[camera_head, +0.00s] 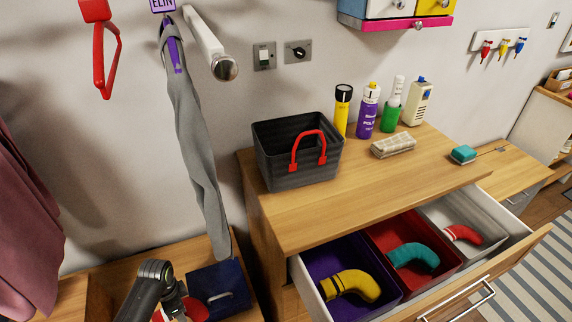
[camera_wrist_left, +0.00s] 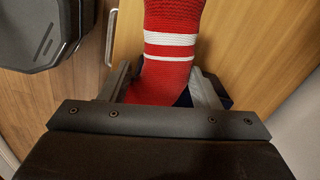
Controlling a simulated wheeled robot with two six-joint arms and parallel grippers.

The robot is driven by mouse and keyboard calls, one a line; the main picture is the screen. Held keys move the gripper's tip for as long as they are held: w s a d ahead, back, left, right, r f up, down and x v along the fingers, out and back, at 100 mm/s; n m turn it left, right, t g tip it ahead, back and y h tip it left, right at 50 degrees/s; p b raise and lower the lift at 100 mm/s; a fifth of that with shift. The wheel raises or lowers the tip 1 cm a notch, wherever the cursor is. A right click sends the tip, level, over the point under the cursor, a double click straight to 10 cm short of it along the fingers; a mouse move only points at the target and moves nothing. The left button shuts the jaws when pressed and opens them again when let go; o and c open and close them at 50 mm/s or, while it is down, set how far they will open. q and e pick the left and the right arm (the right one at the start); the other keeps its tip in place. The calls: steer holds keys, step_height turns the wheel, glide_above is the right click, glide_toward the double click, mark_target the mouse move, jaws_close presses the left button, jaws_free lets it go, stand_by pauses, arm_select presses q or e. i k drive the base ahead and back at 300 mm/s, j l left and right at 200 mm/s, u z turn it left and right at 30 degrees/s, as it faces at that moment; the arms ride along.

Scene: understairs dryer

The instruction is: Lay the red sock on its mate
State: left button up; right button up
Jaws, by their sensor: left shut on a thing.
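A red sock with white stripes (camera_wrist_left: 172,50) is between the fingers of my left gripper (camera_wrist_left: 163,84) in the left wrist view. In the head view, my left gripper (camera_head: 180,300) is at the bottom left, low in front of the cabinet, with some red of the sock beside it. Another red sock (camera_head: 462,234) with a pale stripe lies in the light grey right compartment (camera_head: 488,254) of the open drawer. My gripper is well left of the drawer. My right gripper is not in view.
A yellow sock (camera_head: 350,286) lies in the purple compartment and a teal sock (camera_head: 413,255) in the red one. A dark basket (camera_head: 283,172), bottles and a folded cloth (camera_head: 393,145) stand on the cabinet top.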

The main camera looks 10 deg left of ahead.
mark_target(460, 238)
steer(key=k+l, duration=0.15)
steer(key=l, duration=0.2)
steer(key=k+l, duration=0.1)
steer(key=l, duration=0.25)
steer(key=k+l, duration=0.15)
steer(key=l, duration=0.2)
steer(key=k+l, duration=0.15)
steer(key=l, duration=0.2)
steer(key=k+l+z, duration=0.1)
steer(key=l, duration=0.25)
